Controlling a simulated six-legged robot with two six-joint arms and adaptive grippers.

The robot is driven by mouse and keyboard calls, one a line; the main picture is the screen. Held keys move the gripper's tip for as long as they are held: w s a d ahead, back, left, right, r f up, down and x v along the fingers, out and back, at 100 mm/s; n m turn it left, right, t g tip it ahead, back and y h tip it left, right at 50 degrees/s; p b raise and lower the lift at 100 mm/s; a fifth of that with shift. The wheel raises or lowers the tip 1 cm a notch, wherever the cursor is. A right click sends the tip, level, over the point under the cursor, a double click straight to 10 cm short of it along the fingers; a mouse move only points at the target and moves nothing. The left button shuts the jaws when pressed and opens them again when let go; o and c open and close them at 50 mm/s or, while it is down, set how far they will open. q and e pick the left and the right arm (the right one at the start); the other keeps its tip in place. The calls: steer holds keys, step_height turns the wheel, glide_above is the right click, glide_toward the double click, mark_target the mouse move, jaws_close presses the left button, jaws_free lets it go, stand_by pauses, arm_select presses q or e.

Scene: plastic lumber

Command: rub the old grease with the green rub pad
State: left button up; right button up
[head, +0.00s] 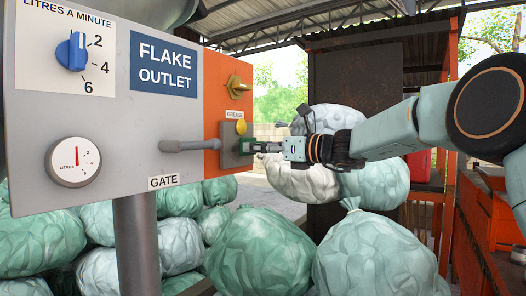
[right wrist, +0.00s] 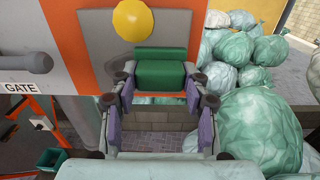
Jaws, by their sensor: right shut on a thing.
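The green rub pad (right wrist: 160,72) is a dark green block between the fingers of my right gripper (right wrist: 160,90) in the right wrist view. In the head view my right gripper (head: 262,147) reaches in from the right and is shut on the pad, which shows small at its tips. The pad is in front of a grey-brown square (right wrist: 98,42) on the orange panel; I cannot tell whether it touches. A yellow round knob (right wrist: 140,20) is just above the pad. In the head view a "GREASE" label (head: 235,114) sits above this knob. My left gripper is not in view.
The grey panel (head: 112,110) carries a blue dial (head: 72,52), a gauge (head: 73,162) and a grey gate handle (head: 190,146) left of the pad. A brass fitting (head: 238,87) is above. Several green and white bags (head: 262,250) are piled below and behind.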

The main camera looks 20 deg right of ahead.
steer(key=shift+s+a+f+b, duration=0.15)
steer(key=shift+s+a+b, duration=0.8)
steer(key=shift+a, duration=0.2)
steer(key=shift+s+a+f+b, duration=0.1)
steer(key=shift+s+a+b, duration=0.4)
steer(key=shift+a+b, duration=0.3)
steer(key=shift+s+a+b, duration=0.75)
steer(key=shift+a, duration=0.05)
steer(key=shift+d, duration=0.1)
steer(key=shift+v, duration=0.8)
steer(key=shift+b+v, duration=0.35)
steer(key=shift+v, duration=1.7)
steer(key=shift+s+d, duration=0.1)
